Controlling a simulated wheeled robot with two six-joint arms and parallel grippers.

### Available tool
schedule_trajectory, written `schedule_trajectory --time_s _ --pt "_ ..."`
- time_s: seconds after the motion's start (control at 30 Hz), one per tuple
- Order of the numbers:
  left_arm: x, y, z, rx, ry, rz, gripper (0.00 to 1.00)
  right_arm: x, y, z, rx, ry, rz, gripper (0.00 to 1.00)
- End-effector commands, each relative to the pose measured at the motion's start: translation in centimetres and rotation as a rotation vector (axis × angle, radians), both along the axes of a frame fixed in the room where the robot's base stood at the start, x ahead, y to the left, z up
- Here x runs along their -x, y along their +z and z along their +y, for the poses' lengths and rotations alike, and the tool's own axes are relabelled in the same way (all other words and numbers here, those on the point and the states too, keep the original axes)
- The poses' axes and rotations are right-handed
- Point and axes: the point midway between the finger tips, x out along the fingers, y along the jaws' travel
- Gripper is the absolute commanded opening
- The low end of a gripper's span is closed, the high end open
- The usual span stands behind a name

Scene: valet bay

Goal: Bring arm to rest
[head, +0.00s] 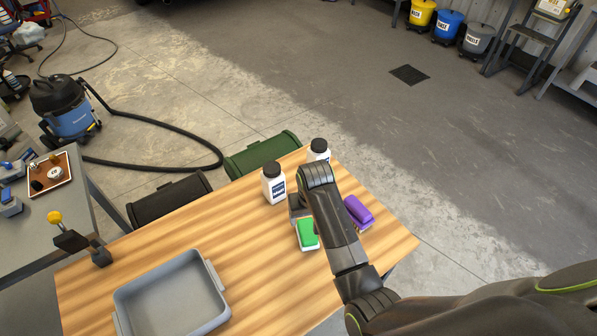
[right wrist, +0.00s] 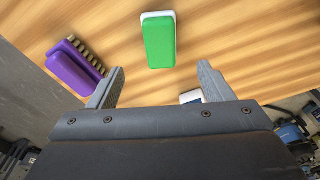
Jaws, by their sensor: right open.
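My right arm reaches in from the lower right of the head view over the wooden table (head: 190,245). My right gripper (head: 298,208) is mostly hidden under its own wrist there. In the right wrist view my right gripper (right wrist: 161,72) shows two fingers spread wide, with nothing between them. A green block with a white base (head: 307,233) lies close to the gripper; in the wrist view the green block (right wrist: 160,42) is beyond the fingertips. A purple brush (head: 358,211) lies right of the arm; in the wrist view the brush (right wrist: 73,68) is left of the fingers. My left gripper is not in view.
Two white bottles with black caps, one nearer (head: 273,184) and one farther (head: 318,151), stand at the table's far side. Green (head: 262,153) and black (head: 168,198) bins stand beyond the far edge.

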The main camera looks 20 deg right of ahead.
Motion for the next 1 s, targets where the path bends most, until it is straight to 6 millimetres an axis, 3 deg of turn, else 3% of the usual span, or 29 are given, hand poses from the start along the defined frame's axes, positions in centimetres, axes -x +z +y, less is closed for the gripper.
schedule_trajectory --time_s 0.2,0.33,0.5,0.7,1.0 --pt "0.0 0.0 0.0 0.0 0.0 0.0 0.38 0.2 -0.1 -0.2 0.0 -0.003 -0.001 0.74" --pt "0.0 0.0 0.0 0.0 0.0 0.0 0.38 2.1 -0.8 -2.1 0.003 -0.021 -0.015 0.74" --pt "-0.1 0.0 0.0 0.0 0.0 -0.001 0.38 7.8 -1.5 -6.8 0.024 -0.062 -0.058 0.74" --pt "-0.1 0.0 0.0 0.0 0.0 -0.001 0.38 15.7 -0.3 -11.6 0.071 -0.074 -0.117 0.74" --pt "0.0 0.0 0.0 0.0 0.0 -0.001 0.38 22.9 3.0 -14.4 0.121 -0.048 -0.172 0.74"
